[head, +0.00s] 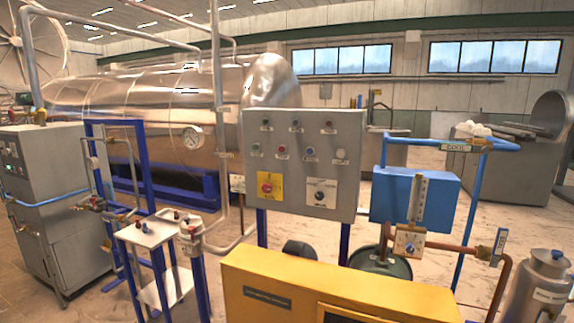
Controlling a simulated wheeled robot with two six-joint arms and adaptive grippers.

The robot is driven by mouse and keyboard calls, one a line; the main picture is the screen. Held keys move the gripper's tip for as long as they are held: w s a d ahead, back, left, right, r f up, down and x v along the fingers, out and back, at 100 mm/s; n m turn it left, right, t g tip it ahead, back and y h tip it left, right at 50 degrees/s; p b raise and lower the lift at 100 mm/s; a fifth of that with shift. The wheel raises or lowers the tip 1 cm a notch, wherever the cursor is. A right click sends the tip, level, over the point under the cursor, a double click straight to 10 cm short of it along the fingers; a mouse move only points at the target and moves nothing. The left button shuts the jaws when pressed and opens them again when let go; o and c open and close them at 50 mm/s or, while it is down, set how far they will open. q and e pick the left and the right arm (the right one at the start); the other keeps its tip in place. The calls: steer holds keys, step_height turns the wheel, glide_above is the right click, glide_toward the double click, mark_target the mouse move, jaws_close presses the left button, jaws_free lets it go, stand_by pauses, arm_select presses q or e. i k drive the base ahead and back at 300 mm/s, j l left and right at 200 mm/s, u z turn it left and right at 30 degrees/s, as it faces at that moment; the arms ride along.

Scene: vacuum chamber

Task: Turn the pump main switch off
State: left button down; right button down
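A grey control panel (345,150) stands upright on blue legs in the middle of the head view. A red rotary switch on a yellow plate (269,186) is at its lower left, and it looks like a main switch. Its exact handle position is too small to tell. Right of it is a dial knob on a white plate (321,193). Several small coloured buttons and lamps sit above, with labels too small to read. Neither of my grippers is in view.
A yellow cabinet (247,291) stands low in front of the panel. A blue box (391,196) and copper piping with a valve (409,242) are to the right. A white-topped trolley (150,232) and grey cabinet (63,185) are left. A large metal chamber (150,105) lies behind.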

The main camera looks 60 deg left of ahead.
mark_target(267, 188)
steer(key=u, duration=2)
